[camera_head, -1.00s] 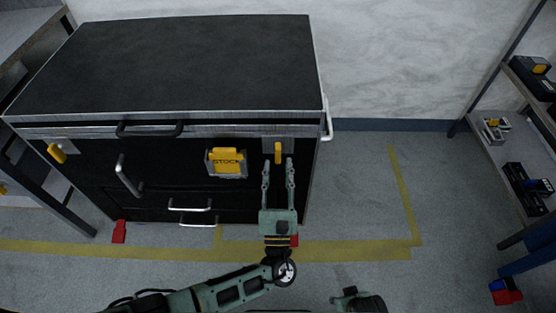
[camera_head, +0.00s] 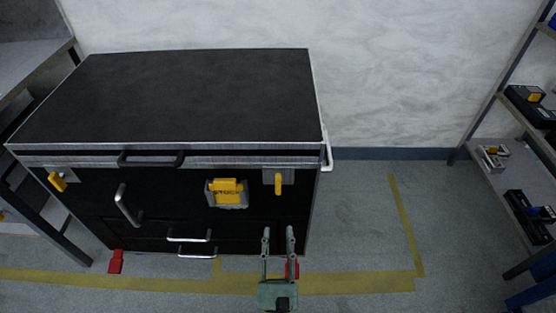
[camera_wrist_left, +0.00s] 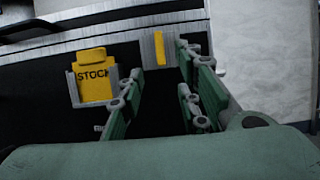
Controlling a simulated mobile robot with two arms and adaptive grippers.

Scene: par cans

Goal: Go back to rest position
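My left gripper (camera_head: 279,262) is at the bottom of the head view, in front of the lower right part of the black cabinet (camera_head: 200,100). Its two fingers are parallel and apart, with nothing between them. In the left wrist view the open fingers (camera_wrist_left: 158,85) point toward the cabinet front, near a yellow latch (camera_wrist_left: 160,48) on a grey plate. That latch also shows in the head view (camera_head: 278,184), above the fingertips and clear of them. My right gripper is not in view.
A yellow STOCK box (camera_head: 228,192) in a grey holder is on the cabinet front. Another yellow latch (camera_head: 57,181) is at the left. Shelves with parts (camera_head: 525,215) stand at the right. Floor between cabinet and shelves (camera_head: 360,220) is clear.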

